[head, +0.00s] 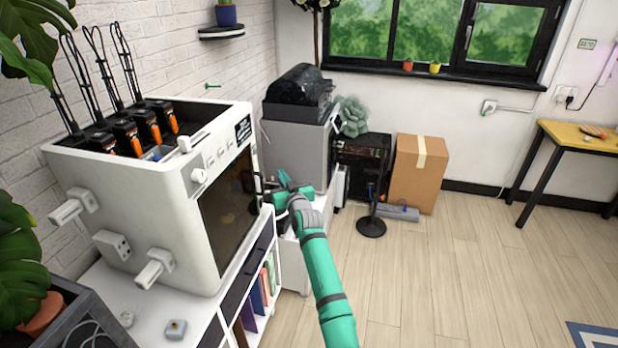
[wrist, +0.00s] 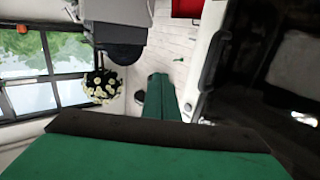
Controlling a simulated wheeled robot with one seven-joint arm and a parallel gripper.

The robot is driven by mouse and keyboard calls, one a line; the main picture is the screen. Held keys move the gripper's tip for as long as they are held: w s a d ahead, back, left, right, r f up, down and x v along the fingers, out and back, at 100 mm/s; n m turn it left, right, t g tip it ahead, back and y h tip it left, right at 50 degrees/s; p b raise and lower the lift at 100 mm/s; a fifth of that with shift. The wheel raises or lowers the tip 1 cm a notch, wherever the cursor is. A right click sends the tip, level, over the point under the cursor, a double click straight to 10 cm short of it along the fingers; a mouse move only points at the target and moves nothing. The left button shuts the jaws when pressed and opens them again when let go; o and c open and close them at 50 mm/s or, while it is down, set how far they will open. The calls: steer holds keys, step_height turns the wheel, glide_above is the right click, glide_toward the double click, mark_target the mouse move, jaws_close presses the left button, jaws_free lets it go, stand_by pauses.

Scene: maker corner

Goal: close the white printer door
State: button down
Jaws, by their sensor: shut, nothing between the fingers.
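The white printer (head: 130,195) stands on a white cabinet at the left in the head view. Its door has a dark window (head: 222,210) and faces right. In the wrist view, a white frame edge (wrist: 208,45) with a black handle-like bar and a dark pane lie at the right. I cannot tell how far the door stands from the frame. My gripper (head: 283,186) is just right of the door's far edge, with a small gap or contact that I cannot judge. Its green fingers also show in the wrist view (wrist: 159,95), shut and empty.
A grey machine (head: 295,150) stands beyond my gripper, with a cardboard box (head: 418,172) and a black stand (head: 371,226) on the floor nearby. The cabinet (head: 195,318) holds books on its open shelf.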

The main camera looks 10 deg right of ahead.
steer(key=s+d, duration=0.2)
steer(key=d, duration=0.8)
steer(key=s+a+f+m, duration=0.3)
steer(key=s+a+f, duration=1)
steer(key=a+f, duration=0.15)
steer(key=s+a+f+m+h, duration=0.1)
steer(key=s+a+f, duration=0.3)
steer(key=s, duration=0.6)
steer(key=s+a+f+m+h, duration=0.1)
steer(key=s+f+m, duration=0.1)
steer(key=s+f, duration=0.5)
steer(key=s+d+h, duration=0.3)
steer(key=s, duration=2.5)
steer(key=s+d+r+n+g, duration=0.1)
steer(key=s+d+r, duration=0.1)
steer(key=s+r, duration=0.3)
steer(key=s+d+r+n, duration=0.2)
steer(key=s+d+r, duration=0.1)
steer(key=s, duration=0.9)
steer(key=shift+d+r+g+y, duration=0.3)
steer(key=shift+r+g, duration=0.1)
steer(key=shift+r, duration=0.45)
